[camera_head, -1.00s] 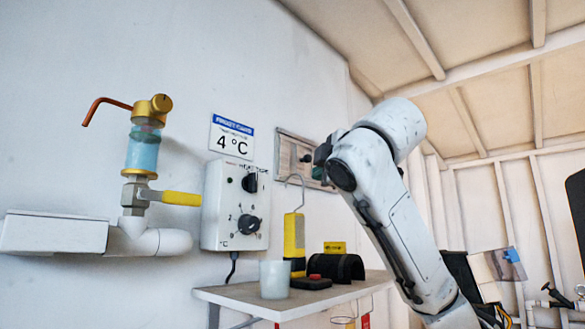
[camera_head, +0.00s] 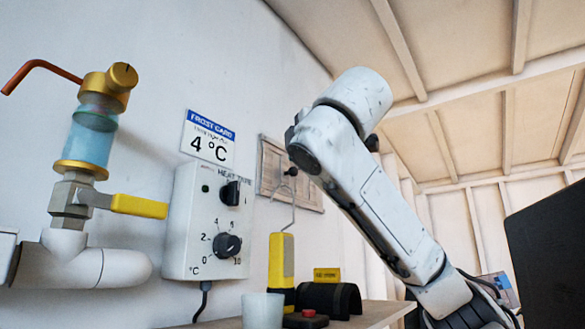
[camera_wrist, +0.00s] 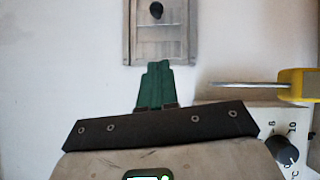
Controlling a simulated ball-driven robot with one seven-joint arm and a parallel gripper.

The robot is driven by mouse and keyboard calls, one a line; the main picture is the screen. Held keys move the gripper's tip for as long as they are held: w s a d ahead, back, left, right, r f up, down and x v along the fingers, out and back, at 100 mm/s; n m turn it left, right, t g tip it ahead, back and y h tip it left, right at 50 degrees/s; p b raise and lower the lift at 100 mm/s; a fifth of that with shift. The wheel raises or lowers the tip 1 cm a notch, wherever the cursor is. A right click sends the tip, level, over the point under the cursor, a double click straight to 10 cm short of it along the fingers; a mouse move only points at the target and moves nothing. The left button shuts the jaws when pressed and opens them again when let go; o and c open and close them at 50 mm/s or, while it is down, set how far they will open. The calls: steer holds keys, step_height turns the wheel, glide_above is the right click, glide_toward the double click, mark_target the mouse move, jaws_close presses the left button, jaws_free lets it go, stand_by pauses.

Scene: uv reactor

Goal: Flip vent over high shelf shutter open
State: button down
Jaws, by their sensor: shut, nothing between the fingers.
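The vent shutter (camera_head: 297,184) is a weathered grey framed panel with a dark round knob, on the white wall above the shelf. My arm covers part of its right side in the head view. In the wrist view, the lower part of the shutter (camera_wrist: 146,44) shows at the top, with the black knob (camera_wrist: 157,9) near the upper edge. My gripper (camera_wrist: 158,66) has green fingers closed together, with nothing between them. The fingertips point at the shutter's bottom edge and lie below the knob in the picture. I cannot tell whether they touch the panel.
A shelf (camera_head: 375,312) below holds a yellow lamp (camera_head: 281,262) with a wire hook, a pale cup (camera_head: 262,310) and a black curved holder (camera_head: 330,299). Left are a dial box (camera_head: 208,222) and a pipe with a yellow valve handle (camera_head: 139,206). A dark panel (camera_head: 550,250) stands right.

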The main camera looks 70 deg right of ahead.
steer(key=p, duration=0.3)
glide_toward(287, 172)
steer(key=w, duration=0.3)
steer(key=d, duration=0.1)
steer(key=d+p, duration=0.1)
steer(key=d, duration=0.1)
steer(key=shift+d+r, duration=0.15)
steer(key=shift+r, duration=0.15)
steer(key=shift+d, duration=0.1)
steer(key=d, duration=0.2)
steer(key=s+d+p, duration=0.1)
steer(key=shift+d, duration=0.4)
